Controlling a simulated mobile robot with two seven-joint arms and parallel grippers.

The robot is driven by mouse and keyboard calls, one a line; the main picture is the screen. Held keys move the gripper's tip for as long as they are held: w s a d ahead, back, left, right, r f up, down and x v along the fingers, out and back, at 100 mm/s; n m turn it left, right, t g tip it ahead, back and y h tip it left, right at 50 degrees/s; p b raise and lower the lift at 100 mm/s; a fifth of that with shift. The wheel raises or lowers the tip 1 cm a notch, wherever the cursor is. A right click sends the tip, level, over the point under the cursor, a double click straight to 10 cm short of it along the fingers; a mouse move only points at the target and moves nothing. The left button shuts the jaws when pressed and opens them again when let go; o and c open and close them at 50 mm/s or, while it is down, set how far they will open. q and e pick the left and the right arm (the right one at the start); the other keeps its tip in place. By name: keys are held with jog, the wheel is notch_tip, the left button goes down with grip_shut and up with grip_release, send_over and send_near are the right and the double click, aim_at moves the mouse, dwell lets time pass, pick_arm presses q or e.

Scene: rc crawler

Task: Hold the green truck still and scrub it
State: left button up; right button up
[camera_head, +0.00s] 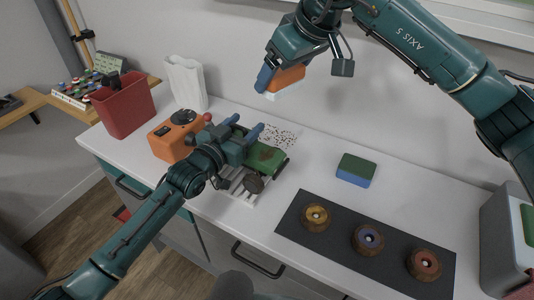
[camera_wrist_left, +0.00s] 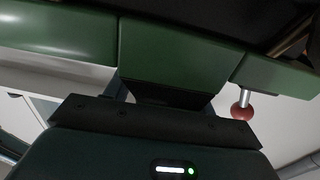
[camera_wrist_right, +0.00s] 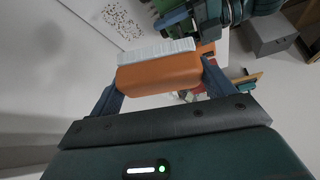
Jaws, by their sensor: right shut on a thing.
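The green truck (camera_head: 266,156) stands on a white slatted rack (camera_head: 236,193) on the counter, a dark wheel facing the front. It has brown marks on its green top. My left gripper (camera_head: 247,126) is at the truck's left end with its blue fingers apart. In the left wrist view the truck's green body (camera_wrist_left: 175,58) fills the top, very close, and partly hides the fingers. My right gripper (camera_head: 272,82) is shut on an orange brush (camera_head: 288,77), above and apart from the truck. The brush's white bristles (camera_wrist_right: 155,51) show in the right wrist view.
An orange box (camera_head: 172,137), red bin (camera_head: 124,106) and white vase (camera_head: 186,82) stand left. A green-and-blue sponge (camera_head: 356,170) lies right of the truck. A dark mat (camera_head: 338,249) bears three round brown pieces. A speckled patch (camera_head: 281,135) is behind the truck.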

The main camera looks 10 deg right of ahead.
pick_arm(q)
jog(key=shift+o, duration=1.3)
